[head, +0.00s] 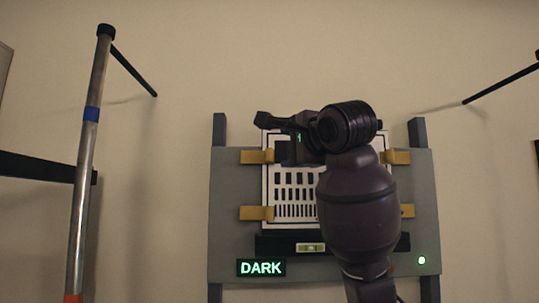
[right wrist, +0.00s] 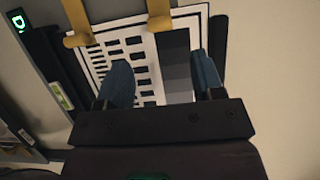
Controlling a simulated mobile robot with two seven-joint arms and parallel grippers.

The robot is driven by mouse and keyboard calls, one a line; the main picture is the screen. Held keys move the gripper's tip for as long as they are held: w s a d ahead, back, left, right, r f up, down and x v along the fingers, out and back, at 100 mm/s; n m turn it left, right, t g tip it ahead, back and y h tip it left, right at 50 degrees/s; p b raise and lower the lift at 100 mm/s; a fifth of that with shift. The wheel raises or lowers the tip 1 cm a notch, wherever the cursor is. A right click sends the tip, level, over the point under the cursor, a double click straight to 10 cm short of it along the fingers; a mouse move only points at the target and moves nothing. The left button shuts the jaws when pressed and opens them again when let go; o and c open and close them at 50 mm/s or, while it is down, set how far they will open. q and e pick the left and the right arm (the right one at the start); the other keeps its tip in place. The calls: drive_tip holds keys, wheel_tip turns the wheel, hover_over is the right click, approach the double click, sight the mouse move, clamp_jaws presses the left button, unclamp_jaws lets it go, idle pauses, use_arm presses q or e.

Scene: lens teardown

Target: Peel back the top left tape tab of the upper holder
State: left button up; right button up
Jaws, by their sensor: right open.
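A printed chart (head: 296,190) with black bars is held on a grey board (head: 225,235) by orange-yellow tabs. The top left tab (head: 257,157) lies across the chart's left edge, and it also shows at the top of the right wrist view (right wrist: 159,14). The lower left tab (head: 257,213) is below it. Both look flat. My right gripper (right wrist: 163,75) is open and empty in front of the chart. Its blue fingertips point toward the top left tab, apart from it. My right arm hides part of the chart's right side. My left gripper is not in view.
Two right tabs (head: 398,157) show beside my arm. A spirit level (head: 311,247), a lit DARK sign (head: 261,268) and a green light (head: 421,260) are low on the board. A metal pole (head: 87,150) stands left.

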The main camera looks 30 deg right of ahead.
sight(271, 155)
drive_tip(key=w+p, duration=0.1)
drive_tip(key=w, duration=0.2)
drive_tip(key=w+d+p, duration=0.1)
drive_tip(key=w, duration=0.3)
drive_tip(key=w+p, duration=0.1)
drive_tip(key=w, duration=0.2)
drive_tip(key=shift+w+d, duration=0.3)
drive_tip(key=shift+d, duration=0.05)
clamp_jaws()
